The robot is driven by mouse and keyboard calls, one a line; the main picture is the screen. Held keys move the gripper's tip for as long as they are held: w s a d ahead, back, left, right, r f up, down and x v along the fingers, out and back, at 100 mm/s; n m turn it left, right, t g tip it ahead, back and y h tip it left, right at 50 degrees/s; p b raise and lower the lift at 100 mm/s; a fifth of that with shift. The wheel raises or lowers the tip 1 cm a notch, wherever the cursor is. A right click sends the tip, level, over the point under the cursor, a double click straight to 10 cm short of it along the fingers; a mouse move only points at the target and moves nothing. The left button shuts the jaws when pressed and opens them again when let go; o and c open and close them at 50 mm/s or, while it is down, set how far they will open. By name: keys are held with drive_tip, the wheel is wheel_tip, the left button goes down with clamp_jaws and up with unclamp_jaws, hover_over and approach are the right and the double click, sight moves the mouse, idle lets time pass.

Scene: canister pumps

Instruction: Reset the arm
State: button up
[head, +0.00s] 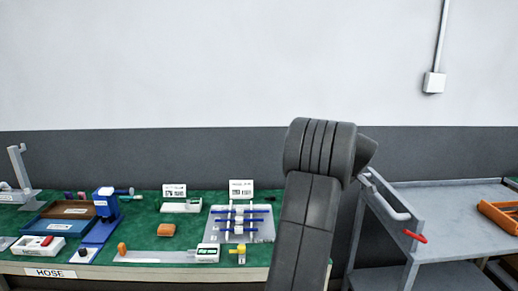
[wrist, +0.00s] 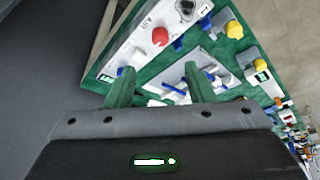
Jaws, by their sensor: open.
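My gripper (wrist: 158,68) shows in the wrist view with its two greenish fingers spread apart and nothing between them. Beyond the fingers lies part of the green-topped bench, with a red round knob (wrist: 160,36) and yellow parts (wrist: 235,30) on it. My dark grey arm stands upright in the head view, right of the middle, in front of the bench's right end. The gripper itself cannot be made out in the head view.
A grey cart (head: 445,205) with a red-ended handle and an orange tray (head: 497,215) stands at right.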

drive_tip(key=x, duration=1.1)
drive_tip(key=shift+f, duration=0.1)
drive_tip(key=shift+w+a+f, duration=0.1)
drive_tip(key=shift+a+f, duration=0.05)
drive_tip(key=m+p, duration=0.1)
drive_tip(key=m, duration=0.1)
drive_tip(key=m+t+h+p, duration=0.1)
drive_tip(key=m+p, duration=0.1)
drive_tip(key=m, duration=0.1)
drive_tip(key=shift+a+h, duration=0.1)
drive_tip(key=shift+h, duration=0.2)
drive_tip(key=shift+a+m+h+p, duration=0.1)
drive_tip(key=shift+m+h+p, duration=0.9)
drive_tip(key=shift+m+p, duration=1.35)
drive_tip(key=shift+a+f+m+h, duration=0.1)
drive_tip(key=shift+m+h, duration=0.6)
drive_tip(key=shift+m, duration=1.35)
drive_tip(key=shift+m+h+b, duration=0.55)
drive_tip(key=shift+m+h, duration=0.15)
drive_tip(key=shift+m, duration=1.2)
drive_tip(key=shift+a+g, duration=0.1)
drive_tip(key=shift+g, duration=0.3)
